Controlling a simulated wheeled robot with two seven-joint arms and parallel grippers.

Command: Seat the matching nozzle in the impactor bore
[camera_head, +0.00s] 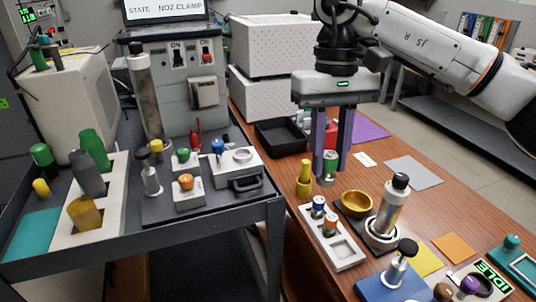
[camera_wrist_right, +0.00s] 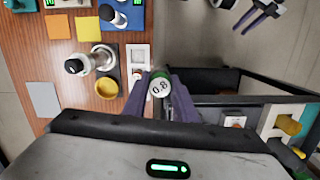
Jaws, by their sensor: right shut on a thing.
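My right gripper (camera_head: 329,166) is shut on a silver nozzle (camera_head: 328,180) with a green band, held upright above the wooden table. In the right wrist view its top (camera_wrist_right: 159,87) reads 0.8 between the purple fingers. A white rack (camera_head: 345,256) below holds a blue-topped nozzle (camera_head: 318,203) and an orange-topped nozzle (camera_head: 331,220), plus an empty square place. A grey block (camera_head: 225,172) with a round ring opening (camera_head: 243,155) and black handle stands on the left cart; I cannot tell if it is the impactor. My left gripper (camera_wrist_right: 260,15) shows only in the wrist view, fingers apart.
A brass bowl (camera_head: 356,203), a yellow post (camera_head: 304,179) and a capped metal cylinder (camera_head: 391,213) stand close to the rack. A black tray (camera_head: 281,138) lies behind. The cart's raised rim (camera_head: 205,215) and a gap separate it from the table.

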